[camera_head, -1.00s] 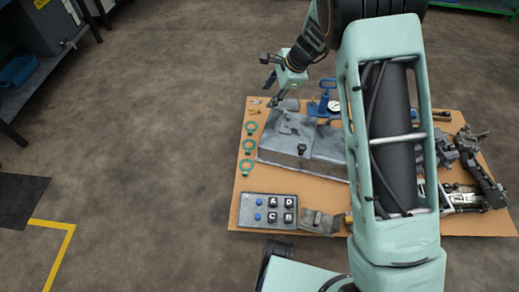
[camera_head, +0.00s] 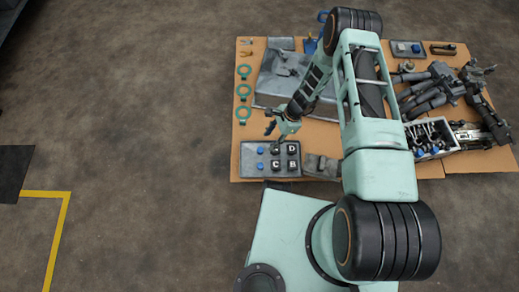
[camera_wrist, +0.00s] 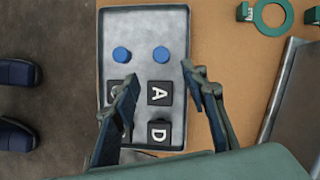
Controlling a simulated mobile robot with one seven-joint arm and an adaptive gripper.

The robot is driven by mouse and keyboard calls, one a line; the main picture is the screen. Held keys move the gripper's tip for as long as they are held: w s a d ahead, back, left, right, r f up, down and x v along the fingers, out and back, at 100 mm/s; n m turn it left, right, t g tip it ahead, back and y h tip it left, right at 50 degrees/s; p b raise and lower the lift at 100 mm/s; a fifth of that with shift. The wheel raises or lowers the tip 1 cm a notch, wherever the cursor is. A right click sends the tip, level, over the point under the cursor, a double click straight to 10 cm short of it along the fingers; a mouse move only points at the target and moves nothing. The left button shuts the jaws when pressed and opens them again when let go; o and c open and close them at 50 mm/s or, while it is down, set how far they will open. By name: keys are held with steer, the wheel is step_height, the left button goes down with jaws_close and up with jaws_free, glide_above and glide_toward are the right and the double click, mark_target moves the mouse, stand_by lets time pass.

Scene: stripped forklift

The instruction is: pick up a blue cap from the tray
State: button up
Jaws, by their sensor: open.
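The grey tray (camera_head: 250,144) lies at the near left of the board and also shows in the wrist view (camera_wrist: 145,14). Two round blue caps, one (camera_head: 260,151) (camera_wrist: 162,54) and another (camera_head: 260,166) (camera_wrist: 122,55), sit apart at one end of it. Dark lettered blocks stand beside them, among them A (camera_wrist: 158,93) and D (camera_wrist: 158,132). My gripper (camera_head: 274,138) (camera_wrist: 161,73) is open and empty above the tray. In the wrist view its fingertips lie either side of block A, just below the caps. The left finger partly covers another block.
Green rings (camera_head: 243,93) lie on the board (camera_head: 320,128) beyond the tray. A grey metal plate (camera_head: 285,75) is further back. A grey metal piece (camera_head: 322,166) lies right of the tray, and dark machine parts (camera_head: 435,95) crowd the right. Open floor lies left.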

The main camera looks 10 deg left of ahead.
mark_target(261, 149)
steer(key=b+x, duration=0.1)
steer(key=x, duration=0.2)
steer(key=shift+f, duration=0.15)
steer(key=x, duration=0.2)
steer(key=b+x, duration=0.1)
steer(key=x, duration=0.1)
steer(key=b+x, duration=0.1)
steer(key=x, duration=0.1)
steer(key=shift+a, duration=0.25)
steer(key=c, duration=0.9)
